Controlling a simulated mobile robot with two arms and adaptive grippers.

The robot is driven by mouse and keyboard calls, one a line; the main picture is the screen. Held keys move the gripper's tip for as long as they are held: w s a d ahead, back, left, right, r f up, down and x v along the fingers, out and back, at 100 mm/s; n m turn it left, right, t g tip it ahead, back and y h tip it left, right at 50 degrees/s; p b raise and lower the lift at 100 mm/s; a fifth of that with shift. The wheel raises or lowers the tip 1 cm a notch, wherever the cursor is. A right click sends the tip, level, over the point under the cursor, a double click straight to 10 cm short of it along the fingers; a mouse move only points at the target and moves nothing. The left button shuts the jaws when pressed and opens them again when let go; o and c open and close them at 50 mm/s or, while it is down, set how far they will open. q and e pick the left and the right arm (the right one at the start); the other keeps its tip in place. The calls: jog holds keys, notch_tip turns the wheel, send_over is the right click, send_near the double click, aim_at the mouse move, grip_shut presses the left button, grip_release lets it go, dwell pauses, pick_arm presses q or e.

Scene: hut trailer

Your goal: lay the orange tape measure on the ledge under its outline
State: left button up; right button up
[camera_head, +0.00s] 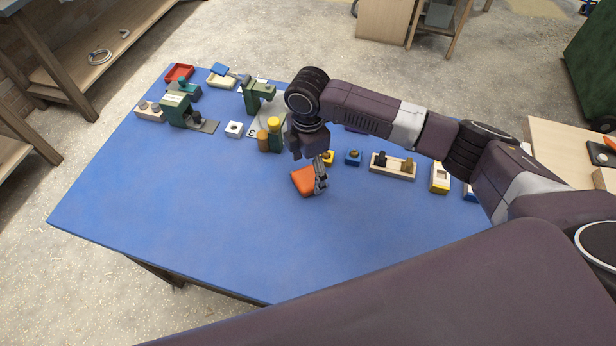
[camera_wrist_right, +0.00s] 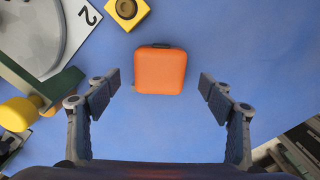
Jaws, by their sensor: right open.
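The orange tape measure (camera_head: 303,181) lies on the blue table top (camera_head: 190,220), near the middle of the table. My right gripper (camera_head: 318,178) is just above it, pointing down, and partly covers it in the head view. In the right wrist view the tape measure (camera_wrist_right: 160,71) sits between the two spread fingers, with a gap on each side. My right gripper is open and empty. I cannot make out the ledge or the outline in these frames. My left gripper does not show.
Green clamp-like tools (camera_head: 187,113) and a white block (camera_head: 234,129) stand at the back left. The table's front left is clear. A wooden bench (camera_head: 562,150) is at right.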

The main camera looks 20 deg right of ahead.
aim_at(308, 177)
notch_tip(308, 177, down, 4)
jog(key=shift+r+p, duration=0.2)
jog(key=shift+p, duration=0.1)
jog(key=shift+f, duration=0.15)
jog(key=c, duration=1.6)
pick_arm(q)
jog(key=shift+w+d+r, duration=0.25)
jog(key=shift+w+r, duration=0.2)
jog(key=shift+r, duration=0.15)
pick_arm(e)
jog(key=shift+o, duration=0.2)
